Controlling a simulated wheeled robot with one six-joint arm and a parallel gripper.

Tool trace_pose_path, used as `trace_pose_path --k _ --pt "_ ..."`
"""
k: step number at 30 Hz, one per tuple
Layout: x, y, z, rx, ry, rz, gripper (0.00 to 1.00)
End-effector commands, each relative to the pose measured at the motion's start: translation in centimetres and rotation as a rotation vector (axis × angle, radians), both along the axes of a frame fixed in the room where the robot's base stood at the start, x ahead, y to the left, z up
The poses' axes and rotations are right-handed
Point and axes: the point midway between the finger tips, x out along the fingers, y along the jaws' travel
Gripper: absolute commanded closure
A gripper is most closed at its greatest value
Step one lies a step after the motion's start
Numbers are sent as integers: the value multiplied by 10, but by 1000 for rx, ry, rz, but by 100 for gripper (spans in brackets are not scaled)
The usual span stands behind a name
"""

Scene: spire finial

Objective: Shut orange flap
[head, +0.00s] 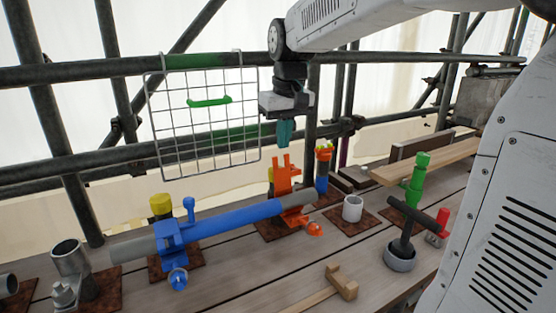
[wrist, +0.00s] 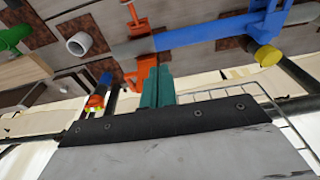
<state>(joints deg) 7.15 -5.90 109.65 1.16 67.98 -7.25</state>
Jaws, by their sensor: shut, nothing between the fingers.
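The orange flap (head: 284,172) stands raised on the orange clamp (head: 290,207), its forked end pointing up. The clamp sits under the grey end of a blue tube (head: 235,218). My gripper (head: 285,132) has teal fingers, shut and empty, pointing down just above the flap in the head view. In the wrist view the fingers (wrist: 157,88) appear right beside the orange flap (wrist: 141,77). I cannot tell whether they touch it. An orange knob (head: 314,229) sits at the clamp's front.
A blue clamp (head: 172,238) holds the tube at left. A wire rack (head: 205,120) with a green handle hangs behind. A white cup (head: 352,208), green post (head: 415,180), black-handled tool (head: 402,248) and wooden mallet (head: 340,283) stand or lie on the planks. Scaffold tubes run behind.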

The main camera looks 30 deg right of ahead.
Motion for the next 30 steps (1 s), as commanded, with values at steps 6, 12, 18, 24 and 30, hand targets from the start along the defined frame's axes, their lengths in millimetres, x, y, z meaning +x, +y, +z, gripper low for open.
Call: trace_pose_path --k 6,12,18,24,30 --pt "102 -37 -16 0 -6 -1 100" --pt "143 -55 -28 -1 -15 1 100" --pt "151 -57 -44 -1 -14 1 100" --pt "156 -57 -83 -1 -12 1 100" --pt "163 -57 -126 0 -12 1 100"
